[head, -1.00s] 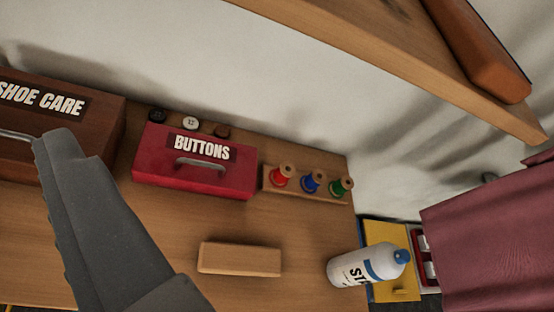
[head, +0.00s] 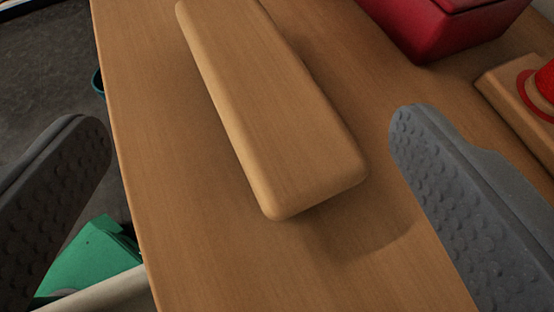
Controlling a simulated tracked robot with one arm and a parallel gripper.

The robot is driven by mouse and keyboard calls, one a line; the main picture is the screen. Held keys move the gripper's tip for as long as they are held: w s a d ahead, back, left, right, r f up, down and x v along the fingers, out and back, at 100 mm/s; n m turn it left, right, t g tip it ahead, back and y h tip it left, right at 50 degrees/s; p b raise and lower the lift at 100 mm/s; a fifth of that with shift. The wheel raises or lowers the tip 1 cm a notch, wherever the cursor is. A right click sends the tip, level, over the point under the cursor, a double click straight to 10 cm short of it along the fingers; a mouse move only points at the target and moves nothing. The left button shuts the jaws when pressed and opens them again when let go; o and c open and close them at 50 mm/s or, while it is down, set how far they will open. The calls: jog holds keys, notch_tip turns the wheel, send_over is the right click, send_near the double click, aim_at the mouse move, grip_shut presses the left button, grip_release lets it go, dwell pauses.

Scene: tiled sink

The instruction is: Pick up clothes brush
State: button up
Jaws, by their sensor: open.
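A plain light-wood block with rounded edges, which looks like the back of the clothes brush (head: 275,105), lies on the wooden table (head: 370,275). It runs from the top middle down to the right of centre. No bristles show. My gripper (head: 245,140) is open, with one grey finger at the left and one at the right of the picture. The block's near end lies between the two fingers in the picture, and neither finger appears to touch it.
The red buttons box (head: 430,30) stands at the top right. The wooden spool rack (head: 515,95) with a red spool (head: 545,85) is at the right edge, close to the right finger. The table's edge runs down the left. A green item (head: 90,260) lies below it.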

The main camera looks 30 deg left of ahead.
aim_at(254, 71)
jog(key=x, duration=0.7)
jog(key=shift+w+f, duration=0.1)
jog(key=shift+f, duration=0.15)
jog(key=c, duration=1.4)
